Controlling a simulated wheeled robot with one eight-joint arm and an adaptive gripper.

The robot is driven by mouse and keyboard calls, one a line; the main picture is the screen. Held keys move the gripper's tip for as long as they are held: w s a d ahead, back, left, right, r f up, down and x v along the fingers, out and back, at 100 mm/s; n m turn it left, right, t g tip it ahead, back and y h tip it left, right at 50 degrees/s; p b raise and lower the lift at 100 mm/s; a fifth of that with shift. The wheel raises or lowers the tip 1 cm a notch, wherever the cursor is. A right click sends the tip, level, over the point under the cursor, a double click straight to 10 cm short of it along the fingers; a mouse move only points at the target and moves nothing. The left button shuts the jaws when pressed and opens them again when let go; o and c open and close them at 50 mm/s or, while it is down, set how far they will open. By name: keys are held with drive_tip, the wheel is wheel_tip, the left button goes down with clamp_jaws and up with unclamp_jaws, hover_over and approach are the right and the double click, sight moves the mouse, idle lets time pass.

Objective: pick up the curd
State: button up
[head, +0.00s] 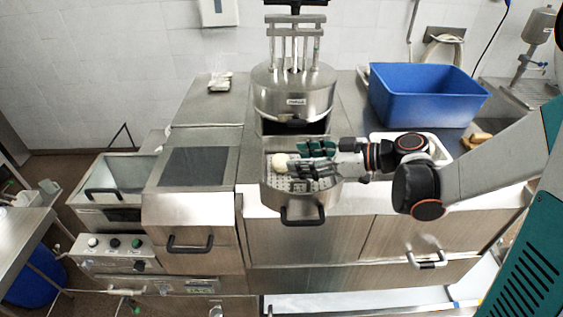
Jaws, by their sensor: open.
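The curd (280,162) is a small, pale cream, rounded lump at the left inside the perforated metal basket (273,205). My gripper (290,167) reaches in from the right, above the basket, with its fingertips at the curd's right side. The fingers are open. Whether they touch the curd or straddle it I cannot tell at this size. The fingers and their dark green parts hide much of the basket's inside.
A steel pot-like machine (294,93) stands just behind the basket. A blue bin (427,97) stands on the counter at the back right. A black handle (302,215) sticks out at the basket's front. A flat counter top (207,107) lies left of the machine.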

sight(288, 159)
drive_tip(key=x, duration=0.5)
drive_tip(key=shift+p, duration=0.3)
drive_tip(key=shift+d, duration=0.1)
drive_tip(key=c, duration=0.7)
drive_tip(key=shift+r, duration=0.15)
drive_tip(key=shift+c, duration=0.2)
